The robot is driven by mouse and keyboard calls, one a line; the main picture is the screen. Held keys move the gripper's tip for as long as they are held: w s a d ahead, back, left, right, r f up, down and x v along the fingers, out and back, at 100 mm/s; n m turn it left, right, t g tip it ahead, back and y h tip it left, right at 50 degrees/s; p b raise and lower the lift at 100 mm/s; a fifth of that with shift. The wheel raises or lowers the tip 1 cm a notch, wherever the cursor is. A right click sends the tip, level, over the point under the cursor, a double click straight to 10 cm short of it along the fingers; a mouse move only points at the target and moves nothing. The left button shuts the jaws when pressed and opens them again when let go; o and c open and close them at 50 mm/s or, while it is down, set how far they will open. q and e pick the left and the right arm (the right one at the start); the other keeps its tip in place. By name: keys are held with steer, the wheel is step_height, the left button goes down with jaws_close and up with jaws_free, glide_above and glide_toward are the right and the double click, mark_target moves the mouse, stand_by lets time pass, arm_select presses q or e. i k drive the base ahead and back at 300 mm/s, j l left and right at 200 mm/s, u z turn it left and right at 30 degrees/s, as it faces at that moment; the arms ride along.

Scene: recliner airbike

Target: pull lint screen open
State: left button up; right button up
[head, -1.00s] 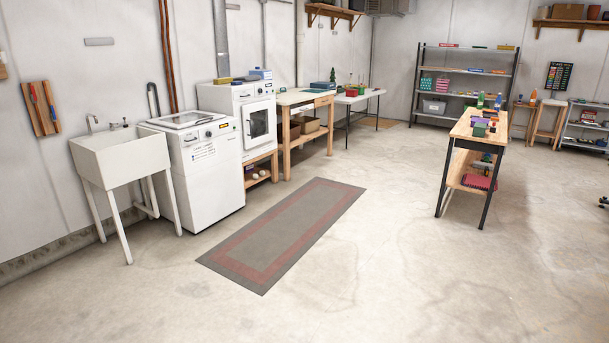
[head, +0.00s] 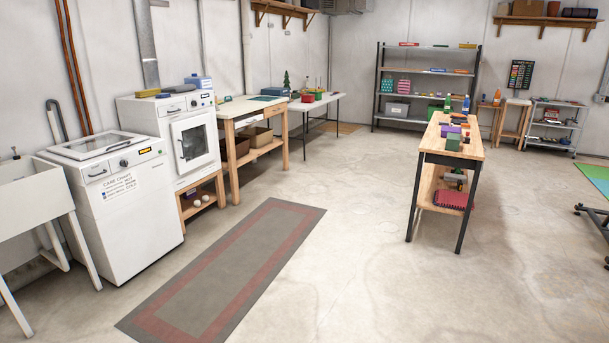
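A white dryer (head: 191,150) with a square glass door and a dark handle stands on a low wooden stand (head: 201,197) against the left wall. A small dark handle shows near the top of its front, and the door looks shut. I cannot make out the lint screen itself for certain at this distance. A white top-loading washer (head: 125,205) with printed text on its front stands just left of the dryer, with its lid down. Neither of my grippers is in the head view.
A grey and red rug (head: 228,270) lies on the floor before the machines. A white sink (head: 30,190) is at far left. Workbenches (head: 251,108) line the wall beyond the dryer. A narrow wooden table (head: 450,150) stands at right. The concrete floor (head: 370,260) between is clear.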

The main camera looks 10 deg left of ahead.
mark_target(175, 108)
steer(key=i+j+u, duration=0.35)
steer(key=i, duration=0.55)
steer(key=i+u, duration=0.35)
steer(key=i, duration=0.55)
steer(key=i+l+u, duration=0.2)
steer(key=i+u, duration=0.15)
steer(key=i, duration=0.6)
